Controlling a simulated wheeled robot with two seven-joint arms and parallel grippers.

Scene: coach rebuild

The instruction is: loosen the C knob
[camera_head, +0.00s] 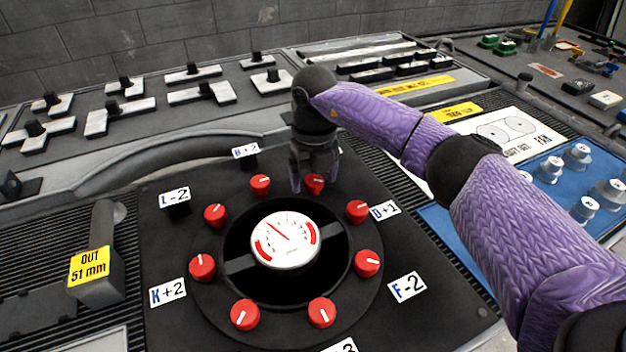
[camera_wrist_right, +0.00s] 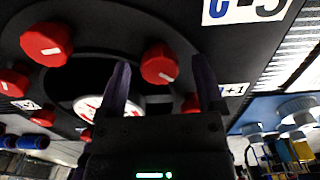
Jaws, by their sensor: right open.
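A ring of several red knobs with white pointer marks surrounds a dial gauge (camera_head: 285,240) on a black plate. The C label (camera_wrist_right: 243,8) shows partly cut off in the right wrist view; in the head view my right arm hides it. The red C knob (camera_head: 314,184) is at the far side of the ring, and it also shows in the right wrist view (camera_wrist_right: 159,68). My right gripper (camera_head: 316,172) is open, pointing down at the C knob. In the wrist view its fingers appear on either side of the knob; I cannot tell whether they touch it.
Neighbouring red knobs (camera_head: 260,185) and (camera_head: 357,211) sit close on both sides. Label plates D+1 (camera_head: 384,211) and H+2 (camera_head: 245,150) stand nearby. A grey block marked OUT 51 mm (camera_head: 90,267) is at left, and a blue tray (camera_head: 545,190) with pale knobs at right.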

